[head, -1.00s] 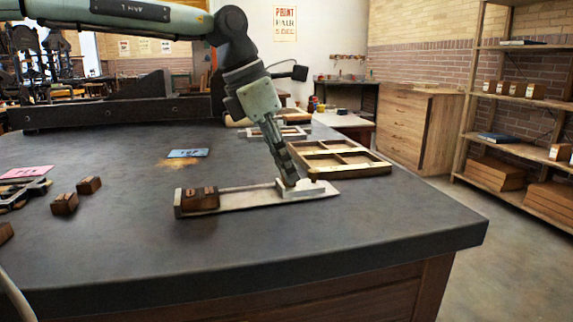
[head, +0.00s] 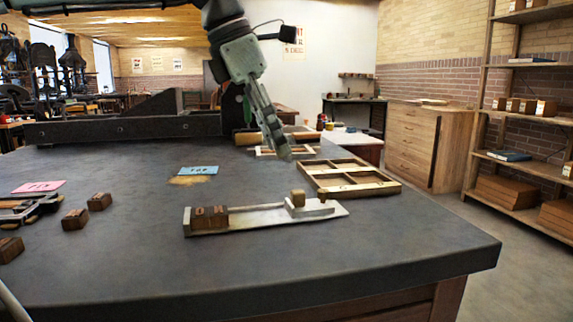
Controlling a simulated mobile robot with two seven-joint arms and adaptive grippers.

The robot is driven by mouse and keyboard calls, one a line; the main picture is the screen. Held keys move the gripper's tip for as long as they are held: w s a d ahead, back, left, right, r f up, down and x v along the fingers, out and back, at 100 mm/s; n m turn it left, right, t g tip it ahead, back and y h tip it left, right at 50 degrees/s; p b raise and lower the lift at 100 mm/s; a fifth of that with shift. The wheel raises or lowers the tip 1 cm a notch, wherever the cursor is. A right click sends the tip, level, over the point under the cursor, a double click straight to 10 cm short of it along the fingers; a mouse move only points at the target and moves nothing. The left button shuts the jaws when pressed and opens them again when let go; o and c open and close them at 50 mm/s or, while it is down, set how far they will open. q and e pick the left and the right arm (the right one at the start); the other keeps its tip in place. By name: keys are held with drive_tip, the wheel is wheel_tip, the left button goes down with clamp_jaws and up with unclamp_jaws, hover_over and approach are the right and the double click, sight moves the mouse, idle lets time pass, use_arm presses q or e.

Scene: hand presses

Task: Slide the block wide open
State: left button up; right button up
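A pale metal tray (head: 260,219) lies on the dark table, its long side running left to right. Two brown wooden letter blocks (head: 208,217) stand side by side at its left end. The sliding block (head: 314,209) sits near the right end, with a small wooden knob (head: 298,198) standing on it. A long bare stretch of tray lies between the letter blocks and the sliding block. My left gripper (head: 284,152) hangs above and behind the sliding block, apart from it, with nothing seen in it. Its fingers look close together, but their gap is unclear.
A wooden compartment tray (head: 349,186) lies just behind the right end. Blue (head: 198,170) and pink (head: 38,187) cards and loose wooden blocks (head: 99,201) lie to the left. The table's front and right edges are near. The table in front of the metal tray is clear.

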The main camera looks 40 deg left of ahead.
use_arm(q)
drive_tip(key=v, duration=0.2)
drive_tip(key=shift+s+r, duration=0.1)
drive_tip(key=shift+r, duration=0.3)
drive_tip(key=shift+f, duration=0.1)
